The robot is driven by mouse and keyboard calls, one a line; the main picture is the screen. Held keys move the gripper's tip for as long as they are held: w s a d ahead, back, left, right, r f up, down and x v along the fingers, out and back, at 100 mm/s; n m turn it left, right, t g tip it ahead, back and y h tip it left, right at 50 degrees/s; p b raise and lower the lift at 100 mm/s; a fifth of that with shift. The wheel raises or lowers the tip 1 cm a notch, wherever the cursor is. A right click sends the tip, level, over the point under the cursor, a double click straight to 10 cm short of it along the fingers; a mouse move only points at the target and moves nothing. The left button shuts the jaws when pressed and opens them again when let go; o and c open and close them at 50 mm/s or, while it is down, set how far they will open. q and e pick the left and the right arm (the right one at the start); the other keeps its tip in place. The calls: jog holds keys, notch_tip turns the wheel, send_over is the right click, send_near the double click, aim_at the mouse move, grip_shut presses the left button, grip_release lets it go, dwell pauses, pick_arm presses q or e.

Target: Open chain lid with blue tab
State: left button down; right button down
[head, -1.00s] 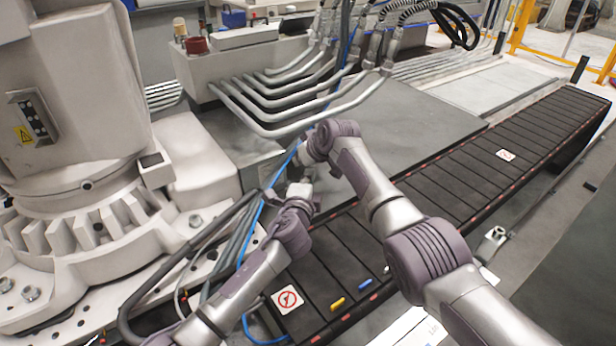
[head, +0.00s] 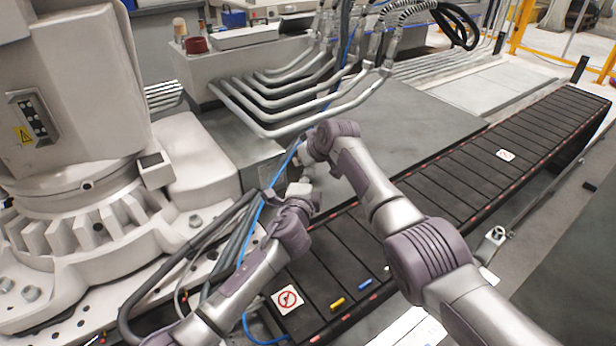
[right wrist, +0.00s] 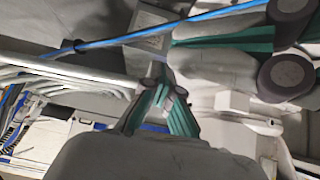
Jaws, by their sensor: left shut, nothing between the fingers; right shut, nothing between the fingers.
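The blue tab (head: 365,284) sits on the near end of the black track chain (head: 340,255), on one of its dark lids. A yellow tab (head: 337,303) sits just left of it. The lids there lie flat. My left gripper (head: 303,176) is above and left of the tabs, small and partly hidden among the wrist parts. My right gripper (right wrist: 166,84) has its teal fingertips close together in the right wrist view, with nothing visible between them. Part of my left gripper (right wrist: 225,42) shows there at upper right. Both grippers are away from the tabs.
A square prohibition sign (head: 287,299) marks the chain's near end. A blue cable (head: 262,205) and grey hoses (head: 215,240) run beside my left arm. A large white robot base (head: 80,190) stands at left. Bent metal pipes (head: 290,125) stand behind.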

dwell(0.5)
jog(key=c, duration=0.6)
grip_release()
jog(key=shift+c, duration=0.2)
